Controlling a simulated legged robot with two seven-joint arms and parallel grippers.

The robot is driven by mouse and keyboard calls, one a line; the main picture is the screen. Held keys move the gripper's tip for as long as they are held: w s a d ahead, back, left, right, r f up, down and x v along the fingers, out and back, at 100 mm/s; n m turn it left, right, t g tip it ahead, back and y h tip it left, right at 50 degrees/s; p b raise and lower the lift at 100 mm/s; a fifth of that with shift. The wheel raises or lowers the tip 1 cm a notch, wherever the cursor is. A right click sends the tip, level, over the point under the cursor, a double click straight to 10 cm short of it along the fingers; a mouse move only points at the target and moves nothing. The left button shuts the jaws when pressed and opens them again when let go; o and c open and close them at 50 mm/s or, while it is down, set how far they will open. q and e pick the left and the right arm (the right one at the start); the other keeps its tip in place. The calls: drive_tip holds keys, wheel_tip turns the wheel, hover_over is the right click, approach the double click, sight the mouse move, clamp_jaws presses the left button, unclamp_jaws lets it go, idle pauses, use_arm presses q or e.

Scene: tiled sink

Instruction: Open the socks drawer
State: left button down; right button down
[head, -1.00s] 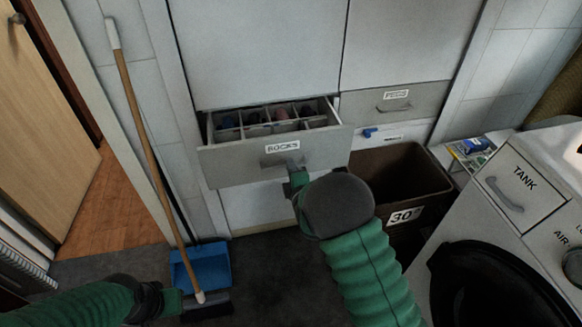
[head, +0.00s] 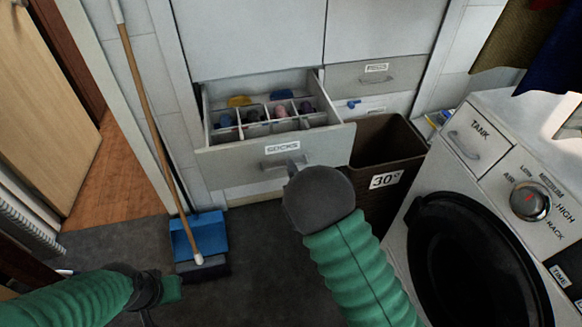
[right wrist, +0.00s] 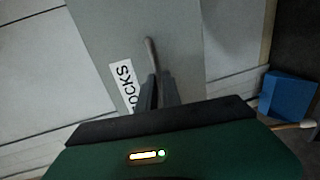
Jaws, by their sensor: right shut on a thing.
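The socks drawer (head: 240,166) is pulled well out of the white cabinet, with its SOCKS label on the grey front. Its divided compartments hold several rolled socks, and yellow and blue items lie at the back. My right gripper (head: 296,166) is at the drawer handle (head: 272,164); its fingers are mostly hidden by my wrist. In the right wrist view, the right gripper (right wrist: 158,90) is shut on the handle (right wrist: 151,55), beside the label. My left gripper (head: 170,290) is low at the left, away from the drawer; its fingers are unclear.
A brown bin (head: 385,150) marked 30° stands right of the drawer. A white washing machine (head: 490,190) fills the right side. A broom (head: 150,120) and blue dustpan (head: 198,238) stand at the left. Dark floor (head: 255,270) lies open below the drawer.

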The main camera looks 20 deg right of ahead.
drive_tip(key=shift+s+f, duration=0.1)
drive_tip(key=shift+f, duration=0.1)
drive_tip(key=c, duration=1.5)
unclamp_jaws()
drive_tip(key=shift+c, duration=0.2)
drive_tip(key=shift+r, duration=0.1)
drive_tip(key=p+v, duration=0.8)
drive_tip(key=v, duration=0.8)
drive_tip(key=shift+s+p, duration=0.3)
drive_tip(key=shift+p, duration=0.1)
